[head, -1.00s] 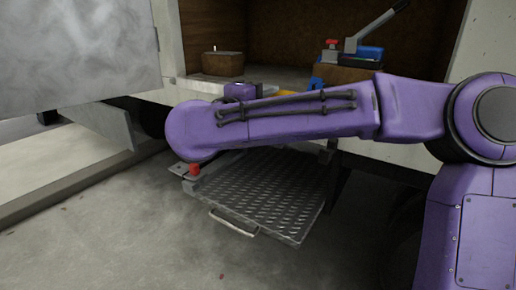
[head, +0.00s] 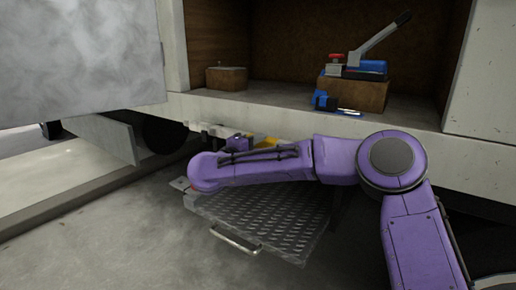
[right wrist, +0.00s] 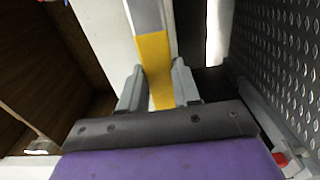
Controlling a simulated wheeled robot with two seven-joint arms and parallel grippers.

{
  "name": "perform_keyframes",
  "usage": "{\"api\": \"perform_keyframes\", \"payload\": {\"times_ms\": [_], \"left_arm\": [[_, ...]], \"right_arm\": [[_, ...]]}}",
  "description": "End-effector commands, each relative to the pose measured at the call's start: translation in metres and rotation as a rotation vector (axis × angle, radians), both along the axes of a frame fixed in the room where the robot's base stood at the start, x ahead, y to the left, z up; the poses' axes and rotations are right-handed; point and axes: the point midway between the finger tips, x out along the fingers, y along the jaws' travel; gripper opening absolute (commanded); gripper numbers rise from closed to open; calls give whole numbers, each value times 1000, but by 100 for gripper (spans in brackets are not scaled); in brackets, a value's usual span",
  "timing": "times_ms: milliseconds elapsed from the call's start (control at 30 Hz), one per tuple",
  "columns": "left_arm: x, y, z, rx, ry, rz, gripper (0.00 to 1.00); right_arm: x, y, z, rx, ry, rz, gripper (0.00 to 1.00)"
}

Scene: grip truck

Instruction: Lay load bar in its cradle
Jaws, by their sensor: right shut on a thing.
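The load bar is a grey bar with a yellow band (right wrist: 155,65). In the right wrist view my right gripper (right wrist: 158,88) has its two grey fingers on either side of the yellow band and is shut on it. In the head view a short yellow piece of the load bar (head: 268,142) shows just above my purple right arm, below the truck's floor edge. I cannot make out the cradle clearly. My left gripper is not in view.
A ridged metal step (head: 265,215) with a handle hangs below the truck. On the truck floor stand a wooden block (head: 226,78) and a blue-and-grey lever tool (head: 360,68) on another block. A blue clamp (head: 322,100) lies near the edge. A grey panel (head: 80,50) fills the upper left.

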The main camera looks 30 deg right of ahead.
Motion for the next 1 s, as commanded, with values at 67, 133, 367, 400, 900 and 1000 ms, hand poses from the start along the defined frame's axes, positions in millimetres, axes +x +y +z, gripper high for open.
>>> {"api": "perform_keyframes", "payload": {"times_ms": [67, 133, 367, 400, 900, 1000], "left_arm": [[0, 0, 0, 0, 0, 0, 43], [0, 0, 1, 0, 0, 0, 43], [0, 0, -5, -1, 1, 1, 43], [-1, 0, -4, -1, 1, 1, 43], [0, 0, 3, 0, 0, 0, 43], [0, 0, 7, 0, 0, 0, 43]], "right_arm": [[0, 1, 3, -3, -7, 2, 0], [0, 1, 3, -3, -7, 2, 0], [0, 0, -1, -1, -7, 2, 0], [0, 0, -2, 0, -3, 0, 41], [-6, 16, 3, -2, -3, 4, 57], [-16, 41, 3, -4, -3, 5, 57]]}}
